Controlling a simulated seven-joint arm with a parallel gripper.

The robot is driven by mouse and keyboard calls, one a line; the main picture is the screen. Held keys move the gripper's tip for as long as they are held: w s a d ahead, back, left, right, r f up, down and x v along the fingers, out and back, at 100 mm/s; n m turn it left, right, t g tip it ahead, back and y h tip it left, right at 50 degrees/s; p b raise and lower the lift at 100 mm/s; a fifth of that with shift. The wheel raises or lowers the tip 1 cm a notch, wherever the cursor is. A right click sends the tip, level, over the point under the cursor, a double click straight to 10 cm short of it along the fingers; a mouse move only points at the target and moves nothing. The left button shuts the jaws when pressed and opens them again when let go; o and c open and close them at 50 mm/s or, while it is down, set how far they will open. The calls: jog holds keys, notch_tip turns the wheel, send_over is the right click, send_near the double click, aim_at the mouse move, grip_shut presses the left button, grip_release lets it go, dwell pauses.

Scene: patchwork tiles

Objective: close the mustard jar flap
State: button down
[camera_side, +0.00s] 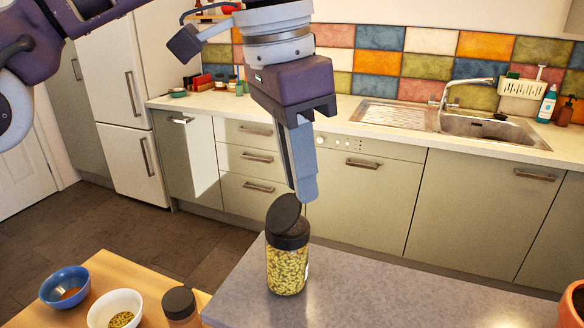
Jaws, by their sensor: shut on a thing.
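The mustard jar (287,268) stands upright on the grey counter, clear-walled and full of yellow-green pieces, with a black collar. Its round black flap (283,215) is raised and tilted above the collar, so the jar is open. My gripper (306,196) points down above the jar, its fingertips at the flap's upper right edge. The fingers are shut on the flap's edge; the exact contact is partly hidden at this angle.
A wooden surface at the left holds a blue bowl (65,286), a white bowl (116,309) and a dark-lidded jar (181,306). A terracotta pot (573,306) is at the far right. The grey counter (400,297) right of the jar is clear.

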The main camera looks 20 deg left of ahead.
jog(key=shift+f, duration=0.1)
dwell(0.3)
jog(key=c, duration=1.4)
grip_release()
jog(key=shift+o, duration=0.2)
